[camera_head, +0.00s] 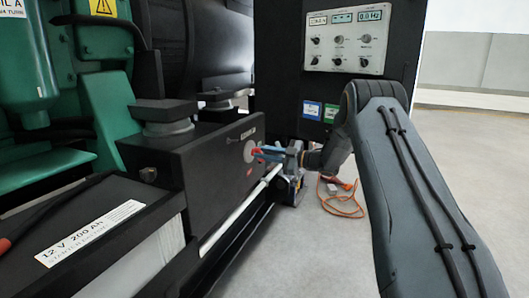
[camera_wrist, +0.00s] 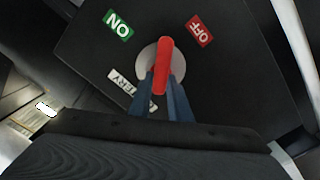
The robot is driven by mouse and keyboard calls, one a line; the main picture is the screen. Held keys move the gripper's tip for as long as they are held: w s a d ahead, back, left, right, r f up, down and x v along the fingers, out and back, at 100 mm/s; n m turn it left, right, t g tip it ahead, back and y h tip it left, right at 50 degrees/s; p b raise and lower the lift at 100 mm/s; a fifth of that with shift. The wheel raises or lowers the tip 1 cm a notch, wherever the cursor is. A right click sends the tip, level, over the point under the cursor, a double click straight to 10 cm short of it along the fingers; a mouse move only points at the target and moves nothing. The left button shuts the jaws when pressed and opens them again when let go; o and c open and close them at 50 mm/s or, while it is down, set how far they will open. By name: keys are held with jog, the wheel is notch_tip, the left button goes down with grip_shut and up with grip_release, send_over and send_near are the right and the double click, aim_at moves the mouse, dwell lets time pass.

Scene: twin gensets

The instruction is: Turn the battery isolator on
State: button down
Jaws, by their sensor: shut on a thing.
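The battery isolator is a red handle (camera_wrist: 163,58) on a round grey disc (camera_wrist: 148,55), set in a black panel. A green ON label (camera_wrist: 119,25) is at upper left of it and a red OFF label (camera_wrist: 199,30) at upper right. In the wrist view the handle's far end points up, between the two labels. My gripper (camera_wrist: 160,82) is shut on the handle's near part, one blue finger on each side. In the head view the isolator (camera_head: 254,151) is on the side of a black box, and my gripper (camera_head: 266,153) reaches it from the right.
A battery (camera_head: 90,232) marked 12 V 200 Ah stands at lower left. A green engine (camera_head: 105,110) is behind it. A control panel (camera_head: 346,40) is above, on a black cabinet. A pale rail (camera_head: 240,210) runs below the box. An orange cable (camera_head: 345,205) lies on the open floor.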

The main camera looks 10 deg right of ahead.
jog(key=n, duration=0.7)
jog(key=f+n, duration=0.1)
jog(key=n, duration=0.2)
jog(key=shift+s+a, duration=0.2)
jog(key=shift+s, duration=0.05)
jog(key=shift+n, duration=0.4)
jog(key=c, duration=1.6)
grip_release()
jog(key=shift+c, duration=0.2)
jog(key=shift+r, duration=0.15)
jog(key=p+v, duration=0.1)
jog(key=v, duration=0.6)
jog(key=shift+s+d+p, duration=0.2)
jog(key=shift+d+p, duration=0.15)
jog(key=shift+p, duration=0.05)
